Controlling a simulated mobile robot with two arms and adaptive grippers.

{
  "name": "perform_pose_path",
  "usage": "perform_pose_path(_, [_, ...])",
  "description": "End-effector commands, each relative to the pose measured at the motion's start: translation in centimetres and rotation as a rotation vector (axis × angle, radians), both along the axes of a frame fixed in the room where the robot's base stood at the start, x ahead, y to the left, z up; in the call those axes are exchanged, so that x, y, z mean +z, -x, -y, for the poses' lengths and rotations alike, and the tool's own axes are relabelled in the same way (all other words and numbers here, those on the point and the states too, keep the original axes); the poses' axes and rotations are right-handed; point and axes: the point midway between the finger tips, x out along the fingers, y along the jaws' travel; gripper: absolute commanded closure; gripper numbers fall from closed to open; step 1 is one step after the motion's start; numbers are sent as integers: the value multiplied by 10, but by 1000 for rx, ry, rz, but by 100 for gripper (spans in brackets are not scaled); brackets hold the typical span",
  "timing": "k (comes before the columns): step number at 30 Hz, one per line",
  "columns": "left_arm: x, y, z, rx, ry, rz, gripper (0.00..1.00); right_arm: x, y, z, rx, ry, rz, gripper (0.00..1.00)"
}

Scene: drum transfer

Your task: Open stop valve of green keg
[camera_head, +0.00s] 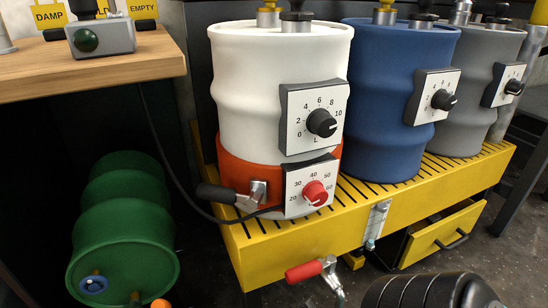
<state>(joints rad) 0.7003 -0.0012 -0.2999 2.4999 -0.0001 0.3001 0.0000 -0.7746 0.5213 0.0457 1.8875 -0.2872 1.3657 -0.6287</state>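The green keg (122,235) lies on its side on the floor at the lower left, below the wooden bench. Its end faces the camera. A blue round fitting (94,284) with a light centre sits on that end. A brass fitting (135,298) shows lower right of it, partly cut by the frame edge. A small orange piece (160,303) is at the bottom edge; I cannot tell if it is the stop valve. My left gripper is not in view.
White (245,90), blue (375,120) and grey drums stand on a yellow slotted platform (400,210) with an open drawer (440,240). A cable hangs from the wooden bench (100,75) beside the keg.

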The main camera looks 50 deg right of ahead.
Motion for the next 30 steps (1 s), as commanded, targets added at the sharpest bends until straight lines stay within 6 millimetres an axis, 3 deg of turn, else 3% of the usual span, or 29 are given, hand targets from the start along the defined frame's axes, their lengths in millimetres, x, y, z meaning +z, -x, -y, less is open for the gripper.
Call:
perform_pose_path(23, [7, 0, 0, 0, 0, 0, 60, -2, 6, 4, -1, 0, 1, 49])
perform_pose_path(30, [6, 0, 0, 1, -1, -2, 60, -1, 6, 4, -1, 0, 1, 80])
